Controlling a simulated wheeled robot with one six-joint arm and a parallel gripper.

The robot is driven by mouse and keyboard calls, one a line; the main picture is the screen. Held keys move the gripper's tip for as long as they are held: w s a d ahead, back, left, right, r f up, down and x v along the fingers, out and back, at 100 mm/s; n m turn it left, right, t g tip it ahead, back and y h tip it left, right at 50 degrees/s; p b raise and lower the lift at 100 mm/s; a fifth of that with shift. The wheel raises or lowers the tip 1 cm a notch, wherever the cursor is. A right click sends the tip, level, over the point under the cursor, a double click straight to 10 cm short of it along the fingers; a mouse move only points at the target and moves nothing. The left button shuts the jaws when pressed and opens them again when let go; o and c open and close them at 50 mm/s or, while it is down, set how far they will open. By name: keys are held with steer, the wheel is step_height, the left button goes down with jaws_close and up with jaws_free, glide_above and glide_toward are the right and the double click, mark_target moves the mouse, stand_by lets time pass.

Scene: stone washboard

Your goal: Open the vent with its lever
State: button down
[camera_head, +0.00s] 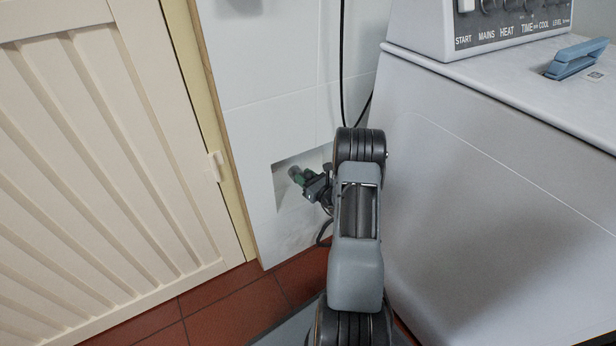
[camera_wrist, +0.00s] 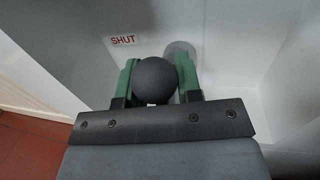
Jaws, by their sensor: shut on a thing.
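In the wrist view, a dark round knob (camera_wrist: 155,81), the end of the vent's lever, sits between the two green fingers of my gripper (camera_wrist: 156,84). The fingers are shut on it from both sides. Behind it, a grey round base (camera_wrist: 180,50) shows on the white wall of the recess, and a red "SHUT" label (camera_wrist: 123,40) is to its left. In the head view, my gripper (camera_head: 298,175) reaches into the square recess (camera_head: 283,196) low in the white tiled wall. The lever's shaft is mostly hidden behind the knob and fingers.
A cream slatted door (camera_head: 100,150) with a small catch (camera_head: 213,166) stands at the left. A large grey-white machine (camera_head: 490,190) with a control panel (camera_head: 510,25) and a blue handle (camera_head: 577,58) stands close at the right of my arm. A black cable (camera_head: 342,70) hangs down the wall.

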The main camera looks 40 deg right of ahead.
steer(key=shift+d, duration=0.15)
steer(key=c, duration=0.8)
jaws_free()
steer(key=s+d+p, duration=0.1)
steer(key=s+p, duration=0.2)
steer(key=s, duration=1)
steer(key=shift+s+d+f+p, duration=0.25)
steer(key=shift+s+d+p, duration=0.05)
steer(key=shift+s+d, duration=0.1)
steer(key=shift+w, duration=0.1)
